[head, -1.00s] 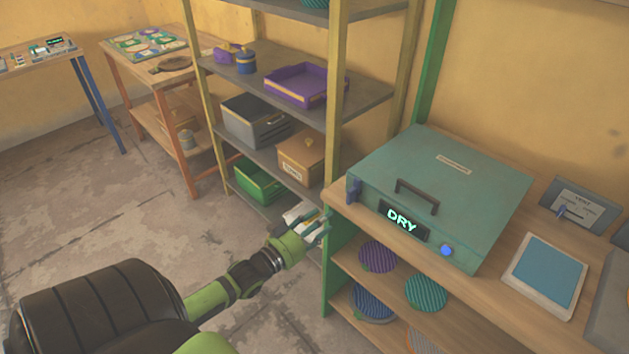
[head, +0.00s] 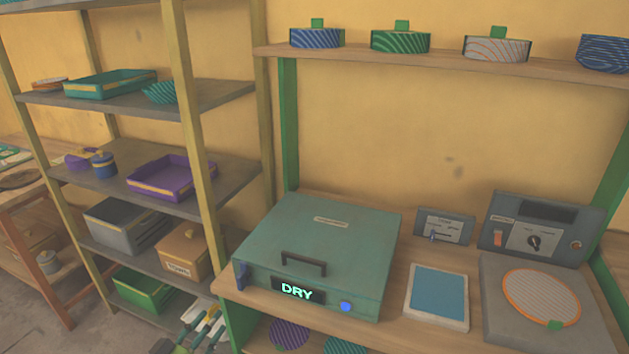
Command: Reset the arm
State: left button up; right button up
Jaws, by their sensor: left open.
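My left gripper (head: 190,335) shows at the bottom edge of the head view, in front of the shelf rack and left of the workbench. It is open, and I see nothing held between its fingers. Most of the left arm is below the picture. My right gripper is not in view. The green plate press (head: 318,235) stands shut on the bench, with a dark handle, a lit "DRY" display (head: 298,291) and a blue button (head: 346,307).
The bench edge (head: 255,300) is close to the left gripper's right. The shelf rack (head: 215,190) holds trays and boxes, including a green bin (head: 143,290). A blue pad (head: 438,293) and a grey unit with a striped disc (head: 541,297) lie right of the press.

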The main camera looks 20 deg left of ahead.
pick_arm(q)
jog(key=s+d+f+g+y, duration=0.1)
jog(key=s+f+g, duration=0.45)
jog(key=f, duration=0.95)
jog(key=s+d+f+g+y, duration=0.1)
jog(key=s+f+g, duration=0.2)
jog(key=s+f, duration=0.8)
jog(key=s+d+f+g, duration=0.4)
jog(key=s+f, duration=0.4)
jog(key=s, duration=0.2)
jog(key=s+d+f+m+g, duration=0.1)
jog(key=s+d+f+g, duration=0.3)
jog(key=s+d+f, duration=0.3)
jog(key=s+f, duration=0.2)
jog(key=s, duration=0.2)
jog(key=shift+d+f+h, duration=0.25)
jog(key=shift+h, duration=0.15)
jog(key=shift+g, duration=0.25)
dwell(2.6)
